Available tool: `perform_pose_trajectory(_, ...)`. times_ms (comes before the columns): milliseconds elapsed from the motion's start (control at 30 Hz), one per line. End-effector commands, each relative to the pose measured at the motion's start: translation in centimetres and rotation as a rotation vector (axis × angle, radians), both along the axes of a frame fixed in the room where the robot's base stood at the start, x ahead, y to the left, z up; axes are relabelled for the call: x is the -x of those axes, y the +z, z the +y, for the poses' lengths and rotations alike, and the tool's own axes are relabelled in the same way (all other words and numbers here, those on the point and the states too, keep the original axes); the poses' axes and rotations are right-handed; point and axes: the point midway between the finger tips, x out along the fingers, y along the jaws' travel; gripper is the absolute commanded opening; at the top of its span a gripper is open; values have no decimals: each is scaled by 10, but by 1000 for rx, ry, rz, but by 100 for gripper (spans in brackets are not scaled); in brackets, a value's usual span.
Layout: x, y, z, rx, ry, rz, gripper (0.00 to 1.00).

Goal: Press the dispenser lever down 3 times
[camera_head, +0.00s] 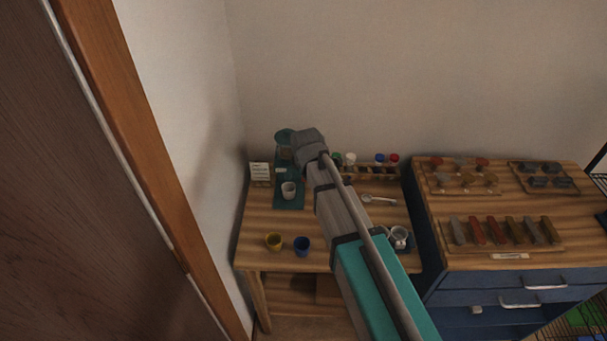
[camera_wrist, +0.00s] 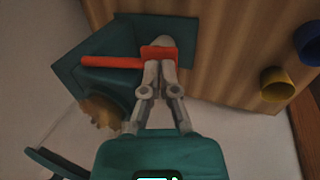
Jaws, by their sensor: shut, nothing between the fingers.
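The teal dispenser (camera_head: 284,136) stands at the back left of the wooden table, partly hidden by my arm. It fills the left of the wrist view (camera_wrist: 95,72). Its orange-red lever (camera_wrist: 110,62) ends in a wide pad, and the lever cannot be made out in the head view. A whitish cup (camera_head: 289,191) stands on the dispenser's teal base (camera_head: 290,204); its edge shows behind the pad in the wrist view. My gripper (camera_wrist: 160,66) is shut and empty, its fingertips overlapping the pad. I cannot tell whether they touch it.
A yellow cup (camera_head: 273,242) and a blue cup (camera_head: 302,246) stand near the table's front left. A white sign (camera_head: 260,172) is left of the dispenser. A rack of coloured-lid jars (camera_head: 380,158), a spoon (camera_head: 378,198) and light cups (camera_head: 399,236) are right of my arm.

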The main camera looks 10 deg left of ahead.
Motion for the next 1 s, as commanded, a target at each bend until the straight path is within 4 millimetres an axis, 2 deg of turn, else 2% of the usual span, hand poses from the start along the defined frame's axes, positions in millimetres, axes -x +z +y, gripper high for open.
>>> perform_pose_trajectory(467, 0, 3, 0, 0, 0, 0, 0)
perform_pose_trajectory(1000, 6, 41, -1, 0, 0, 0, 0)
